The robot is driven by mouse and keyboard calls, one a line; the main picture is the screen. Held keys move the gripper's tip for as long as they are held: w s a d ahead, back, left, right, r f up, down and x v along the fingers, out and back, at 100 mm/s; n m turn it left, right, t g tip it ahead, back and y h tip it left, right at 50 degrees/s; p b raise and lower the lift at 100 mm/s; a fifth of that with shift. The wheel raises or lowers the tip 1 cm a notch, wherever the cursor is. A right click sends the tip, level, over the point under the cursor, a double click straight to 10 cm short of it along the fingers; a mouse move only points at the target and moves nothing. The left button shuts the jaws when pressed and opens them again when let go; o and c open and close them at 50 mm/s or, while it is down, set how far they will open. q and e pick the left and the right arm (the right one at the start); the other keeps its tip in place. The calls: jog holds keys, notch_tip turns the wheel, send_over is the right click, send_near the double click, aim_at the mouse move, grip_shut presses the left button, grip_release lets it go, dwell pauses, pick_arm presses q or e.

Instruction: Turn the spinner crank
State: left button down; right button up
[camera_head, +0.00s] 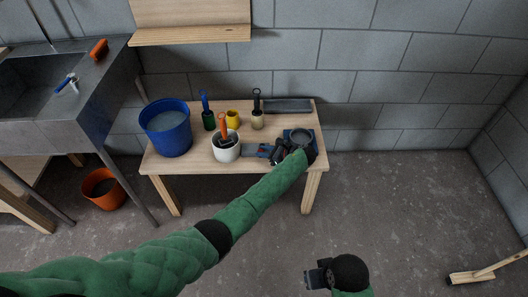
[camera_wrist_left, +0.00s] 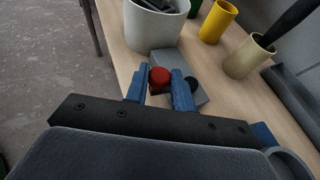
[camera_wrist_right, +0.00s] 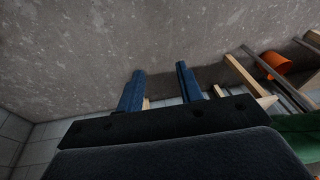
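The red crank knob (camera_wrist_left: 160,76) sits between the fingertips of my left gripper (camera_wrist_left: 158,84) in the left wrist view. The fingers are apart, one on each side of it; whether they touch it I cannot tell. A grey box (camera_wrist_left: 165,55) and a dark round part (camera_wrist_left: 192,84) show beside the knob. In the head view my left gripper (camera_head: 275,153) is low over the bench's front right, partly hiding the crank. The blue-based round grey vessel (camera_head: 300,137) stands beside it. My right gripper (camera_wrist_right: 160,78) is open and empty, over the floor.
On the wooden bench (camera_head: 190,163) stand a blue bucket (camera_head: 167,130), a white pot (camera_head: 226,150), a yellow cup (camera_head: 233,118), a beige cup (camera_head: 257,120) and a grey tray (camera_head: 288,105). A sink (camera_head: 100,100) is at left. The floor at right is mostly clear.

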pick_arm(q)
jog(key=c, duration=1.5)
grip_release()
jog(key=shift+o, duration=0.2)
jog(key=shift+d, duration=0.1)
jog(key=b+v, duration=0.1)
jog(key=v, duration=0.6)
jog(key=shift+d, duration=0.25)
jog(key=shift+s+r, duration=0.1)
jog(key=shift+s, duration=0.05)
